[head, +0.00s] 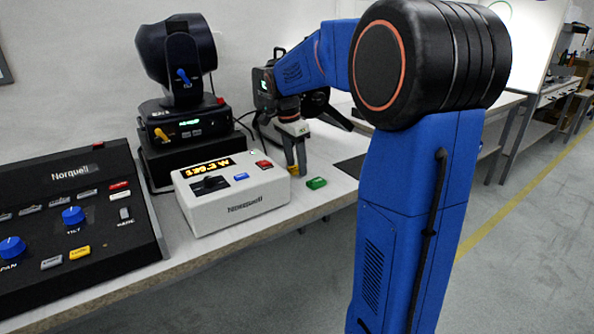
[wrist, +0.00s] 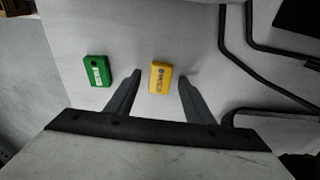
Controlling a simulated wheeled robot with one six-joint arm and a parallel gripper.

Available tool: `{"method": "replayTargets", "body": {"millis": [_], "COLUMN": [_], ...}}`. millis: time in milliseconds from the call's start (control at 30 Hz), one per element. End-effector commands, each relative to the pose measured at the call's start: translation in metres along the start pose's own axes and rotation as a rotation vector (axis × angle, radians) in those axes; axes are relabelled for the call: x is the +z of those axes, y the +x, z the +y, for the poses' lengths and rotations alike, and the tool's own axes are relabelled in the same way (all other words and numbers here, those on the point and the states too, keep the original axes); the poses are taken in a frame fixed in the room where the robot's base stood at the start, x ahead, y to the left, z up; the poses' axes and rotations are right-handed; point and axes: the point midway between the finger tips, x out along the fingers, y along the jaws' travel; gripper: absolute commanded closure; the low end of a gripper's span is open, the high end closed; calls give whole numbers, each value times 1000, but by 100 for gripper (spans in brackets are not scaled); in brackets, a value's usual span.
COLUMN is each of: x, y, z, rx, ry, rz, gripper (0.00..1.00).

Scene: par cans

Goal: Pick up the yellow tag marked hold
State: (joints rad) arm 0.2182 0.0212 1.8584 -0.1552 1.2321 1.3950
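A yellow tag (wrist: 160,77) with dark lettering, too small to read surely, lies flat on the light bench top in the wrist view. My gripper (wrist: 159,79) is open, one finger on each side of the tag, with a gap to both. The tag is hard to make out there, at the fingers. A green tag (wrist: 98,71) lies left of my left finger in the wrist view; it also shows in the head view (head: 316,183).
The white box (head: 245,203) stands close left of my gripper. A black control panel (head: 125,222) and a moving-head lamp (head: 178,62) on its base stand farther left.

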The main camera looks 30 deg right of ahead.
Motion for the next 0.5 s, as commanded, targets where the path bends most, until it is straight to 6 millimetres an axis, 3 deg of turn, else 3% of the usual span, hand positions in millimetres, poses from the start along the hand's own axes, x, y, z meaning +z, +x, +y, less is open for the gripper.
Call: {"method": "replayTargets", "body": {"millis": [33,167,500], "x": [0,0,0], "y": [0,0,-3], "z": [0,0,0], "rx": [0,0,-1], "ry": [0,0,0], "rz": [0,0,0], "gripper": [64,95,95]}}
